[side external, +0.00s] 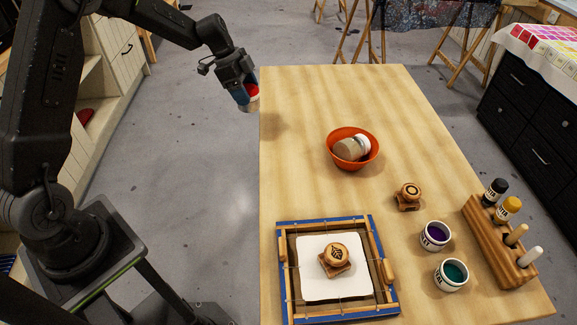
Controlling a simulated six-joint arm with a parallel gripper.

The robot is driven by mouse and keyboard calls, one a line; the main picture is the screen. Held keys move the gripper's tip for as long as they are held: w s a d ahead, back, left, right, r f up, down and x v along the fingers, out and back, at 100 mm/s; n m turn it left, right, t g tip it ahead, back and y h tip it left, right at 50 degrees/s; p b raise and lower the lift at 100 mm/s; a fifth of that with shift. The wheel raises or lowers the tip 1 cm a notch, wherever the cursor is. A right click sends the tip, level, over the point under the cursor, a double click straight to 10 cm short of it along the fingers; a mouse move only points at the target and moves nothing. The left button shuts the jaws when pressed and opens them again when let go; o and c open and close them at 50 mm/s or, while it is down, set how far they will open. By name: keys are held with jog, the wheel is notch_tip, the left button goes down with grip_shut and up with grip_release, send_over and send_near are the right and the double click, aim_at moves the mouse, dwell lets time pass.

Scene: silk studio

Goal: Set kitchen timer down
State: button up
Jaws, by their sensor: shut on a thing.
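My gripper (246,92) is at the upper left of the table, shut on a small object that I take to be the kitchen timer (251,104). Red, blue and pale tan parts show between and below the fingers; its face and details are too small to read. The gripper holds it up in the air, tilted, in line with the table's left edge in this view. A soft shadow lies on the wooden table (330,95) just right of it. Its exact height cannot be told.
An orange bowl (336,158) holds a tan and white item. A carved wooden stamp (407,197), two paint jars (434,236) and a wooden bottle rack (490,245) stand at right. A blue-edged frame (283,270) with another stamp lies in front. The table's far part is clear.

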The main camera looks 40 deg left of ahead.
aim_at(244, 108)
jog(key=s+d+m+g, duration=0.2)
jog(key=s+d+m, duration=0.4)
jog(key=shift+h, duration=0.3)
jog(key=w+d+f, duration=0.1)
jog(key=d+f, duration=0.1)
jog(key=d, duration=0.1)
jog(key=w+d+f, duration=0.1)
jog(key=d+f, duration=0.1)
jog(key=d, duration=0.1)
jog(key=w+d+f, duration=0.2)
jog(key=d, duration=0.2)
jog(key=shift+f, duration=0.3)
jog(key=shift+d+f, duration=0.1)
jog(key=shift+f, duration=1.9)
jog(key=shift+f, duration=0.15)
jog(key=o, duration=1)
